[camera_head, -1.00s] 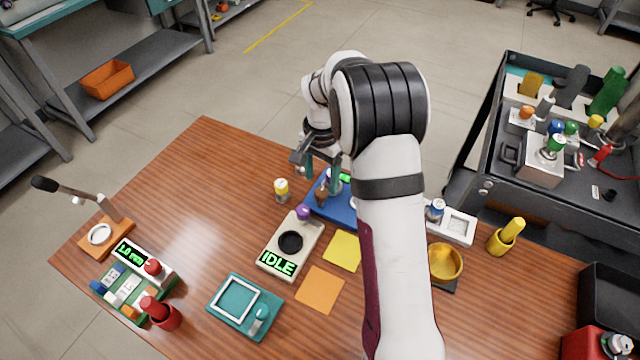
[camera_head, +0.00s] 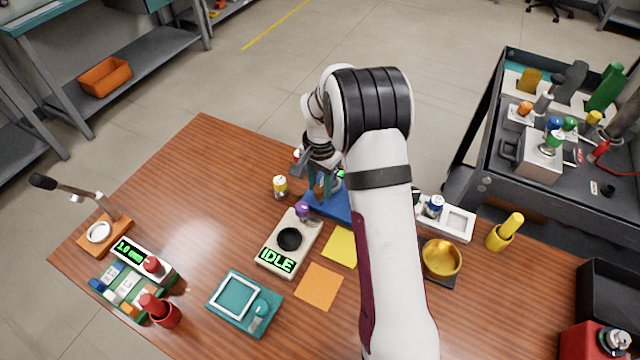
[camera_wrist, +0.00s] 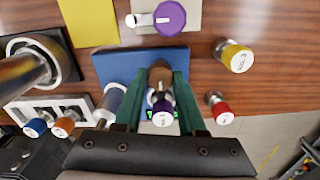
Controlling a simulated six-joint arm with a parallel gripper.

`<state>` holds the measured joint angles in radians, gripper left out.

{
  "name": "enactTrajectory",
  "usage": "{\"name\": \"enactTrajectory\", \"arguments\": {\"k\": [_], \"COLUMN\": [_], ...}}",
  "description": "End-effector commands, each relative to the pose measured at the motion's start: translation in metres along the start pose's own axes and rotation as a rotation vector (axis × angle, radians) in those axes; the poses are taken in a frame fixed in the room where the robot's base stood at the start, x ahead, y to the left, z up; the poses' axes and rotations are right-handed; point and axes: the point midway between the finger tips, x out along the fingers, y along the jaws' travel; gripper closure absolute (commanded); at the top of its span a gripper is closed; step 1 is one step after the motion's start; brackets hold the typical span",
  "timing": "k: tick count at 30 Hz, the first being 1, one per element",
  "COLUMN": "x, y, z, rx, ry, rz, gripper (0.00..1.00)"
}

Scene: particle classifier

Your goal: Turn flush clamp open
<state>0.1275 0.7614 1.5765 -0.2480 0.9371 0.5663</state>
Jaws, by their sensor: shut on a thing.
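A blue station (camera_head: 331,207) sits on the table's far side, partly hidden by my arm. The wrist view shows its blue plate (camera_wrist: 105,68) with a brown knob-like handle (camera_wrist: 160,73), which looks like the flush clamp's handle. My gripper (camera_head: 322,192) is down at the station. In the wrist view its green fingers (camera_wrist: 160,82) are shut on the brown handle, one on each side. A vial with a purple, labelled cap (camera_wrist: 162,118) and a green lit display (camera_wrist: 150,114) show between the fingers. The clamp's angle is hard to tell.
A yellow-capped vial (camera_head: 280,186) stands left of the station, and a red-capped vial (camera_wrist: 222,113) shows near the fingers. A beige device marked IDLE (camera_head: 270,246) with a purple knob (camera_head: 302,209) stands in front. A white rack (camera_head: 456,221) is to the right.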

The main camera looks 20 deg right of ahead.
Motion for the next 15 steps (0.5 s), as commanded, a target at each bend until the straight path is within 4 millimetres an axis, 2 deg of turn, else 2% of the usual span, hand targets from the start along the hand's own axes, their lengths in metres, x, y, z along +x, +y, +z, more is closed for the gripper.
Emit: {"name": "enactTrajectory", "arguments": {"k": [8,15], "x": [-0.0004,-0.0004], "y": [-0.0001,-0.0003], "z": [0.0,-0.0001], "rx": [-0.02,-0.138], "ry": [0.0,0.0], "rz": [0.0,0.0], "gripper": [1.0,1.0]}}
